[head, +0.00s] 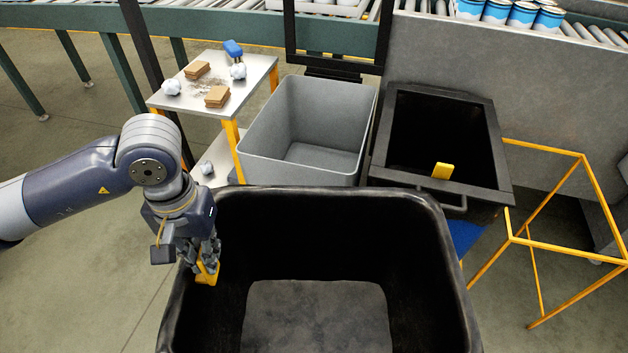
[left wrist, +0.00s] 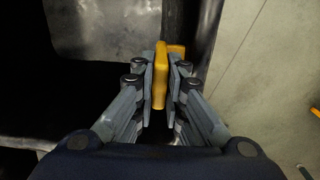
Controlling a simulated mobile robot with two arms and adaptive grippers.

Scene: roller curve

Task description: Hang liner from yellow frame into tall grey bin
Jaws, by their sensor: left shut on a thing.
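A large black open-topped tub-shaped thing (head: 238,205) with a grey bottom fills the near middle of the head view; I cannot tell for sure that it is the liner. My left gripper (head: 207,262) is shut on a yellow tab (head: 205,275) at its left rim. The left wrist view shows the same tab (left wrist: 159,85) between both fingers. The grey bin (head: 262,142) stands open and empty behind the black tub. The yellow frame (head: 545,246) stands at the right, with nothing hanging in it. My right gripper is not in view.
A black square-rimmed container (head: 484,125) with a yellow piece (head: 443,171) at its front edge stands right of the grey bin. A small table (head: 245,95) with boxes and crumpled white pieces is at the left. Roller conveyors (head: 190,20) run behind. Floor is clear at the lower left.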

